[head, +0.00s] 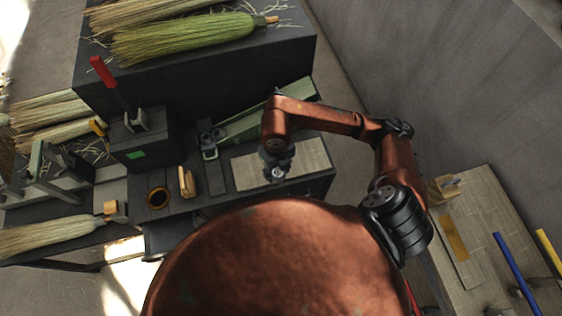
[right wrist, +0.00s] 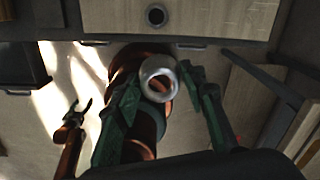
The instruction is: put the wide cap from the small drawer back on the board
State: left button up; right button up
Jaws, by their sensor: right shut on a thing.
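My right gripper (head: 277,170) is shut on a silvery round cap (head: 278,174) above the pale wooden board (head: 244,174). In the right wrist view the cap (right wrist: 150,72) shows as a bright ring with a hollow centre, between the green fingers of the right gripper (right wrist: 158,85). The board (right wrist: 225,18) lies across the top of that view, with a dark round fitting (right wrist: 155,16) near its edge. The cap appears apart from this fitting. My left gripper (right wrist: 80,110) is at the lower left of that view, fingers apart and empty. A dark drawer (head: 168,238) juts from the bench front.
Left of the board are a dark strip (head: 215,178), a tan wooden piece (head: 187,182) and a ringed hole (head: 158,198). A green sloped piece (head: 250,122) stands behind the board. A box with a red-handled lever (head: 103,72) and brooms (head: 185,38) are farther back.

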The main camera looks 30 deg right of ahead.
jog(key=w+d+f+m+p, duration=0.1)
jog(key=w+d+f+m, duration=0.1)
jog(key=d+f, duration=0.1)
jog(key=w+d+f+m, duration=0.2)
jog(key=w+f+m, duration=0.1)
jog(key=w+d+f+m+p, duration=0.1)
jog(key=w+d+f+m, duration=0.2)
jog(key=shift+d+f+p, duration=0.2)
jog(key=shift+d+p, duration=0.1)
jog(key=shift+d, duration=0.05)
jog(key=shift+w+d+f, duration=0.15)
jog(key=shift+w+f, duration=0.05)
jog(key=shift+f, duration=0.15)
notch_tip(320, 180, down, 3)
jog(key=shift+d+p, duration=0.1)
jog(key=shift+p, duration=0.35)
jog(key=shift+f, duration=0.3)
jog(key=o, duration=0.9)
jog(key=shift+r, duration=0.15)
